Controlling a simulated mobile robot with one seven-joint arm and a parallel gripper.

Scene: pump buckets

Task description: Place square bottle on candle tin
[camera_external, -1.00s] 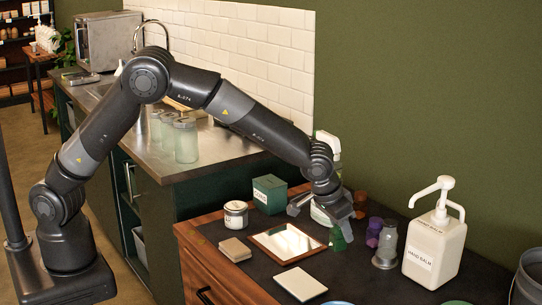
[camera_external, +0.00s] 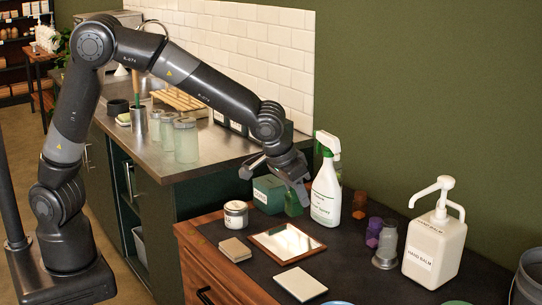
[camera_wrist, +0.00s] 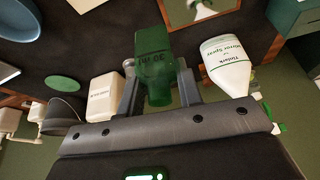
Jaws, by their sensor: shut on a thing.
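My gripper (camera_wrist: 160,88) is shut on the green square bottle (camera_wrist: 153,62), which is marked "30 ml" and lies between the two fingers in the wrist view. In the external view the bottle (camera_external: 293,204) hangs below my gripper (camera_external: 288,186), beside the green box and left of the spray bottle. The candle tin (camera_external: 236,216), a short round tin with a white label and dark lid band, stands on the dark counter to the left of the held bottle. It is apart from the bottle and cannot be made out in the wrist view.
A green card box (camera_external: 269,194) stands just behind the tin. A white spray bottle (camera_external: 326,196) stands close right of my gripper. A wood-framed mirror tray (camera_external: 287,245) lies in front. A hand balm pump (camera_external: 435,245) and purple items (camera_external: 374,232) are farther right.

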